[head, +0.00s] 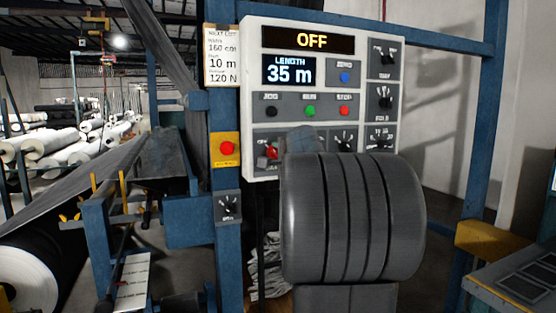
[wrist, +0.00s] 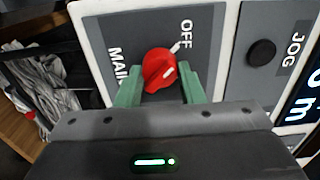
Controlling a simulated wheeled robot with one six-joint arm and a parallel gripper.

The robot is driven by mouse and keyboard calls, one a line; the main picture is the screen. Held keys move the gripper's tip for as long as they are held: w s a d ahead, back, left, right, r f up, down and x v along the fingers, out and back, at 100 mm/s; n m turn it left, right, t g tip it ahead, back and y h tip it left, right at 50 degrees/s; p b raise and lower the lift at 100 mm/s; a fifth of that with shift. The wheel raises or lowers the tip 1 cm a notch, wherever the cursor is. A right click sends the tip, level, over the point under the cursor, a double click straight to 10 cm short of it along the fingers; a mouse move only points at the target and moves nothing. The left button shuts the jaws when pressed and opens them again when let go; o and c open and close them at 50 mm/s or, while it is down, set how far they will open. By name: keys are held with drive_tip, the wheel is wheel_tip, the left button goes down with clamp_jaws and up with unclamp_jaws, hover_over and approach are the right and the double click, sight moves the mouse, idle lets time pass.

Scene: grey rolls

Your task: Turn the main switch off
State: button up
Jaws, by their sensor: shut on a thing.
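The main switch is a red rotary knob (wrist: 157,67) on a grey plate marked MAIN and OFF in the wrist view. It also shows in the head view (head: 268,152) at the lower left of the white control panel (head: 251,100). A white line on the knob slants towards the white tick beside OFF. My gripper (wrist: 161,82) has its two green fingers on either side of the knob, shut on it. In the head view my arm hides the fingers. The panel's top display (head: 311,40) reads OFF in yellow.
The JOG button (wrist: 261,53) is close to the right of the switch plate. A red emergency button (head: 227,148) on a yellow box is left of the panel. Several other knobs and buttons share the panel. Blue frame posts (head: 482,115) stand around it.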

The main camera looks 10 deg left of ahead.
idle(0.3)
drive_tip(key=o, duration=1)
drive_tip(key=b+v, duration=0.1)
drive_tip(key=v, duration=1.2)
drive_tip(key=shift+s+d, duration=0.25)
drive_tip(key=shift+s, duration=0.05)
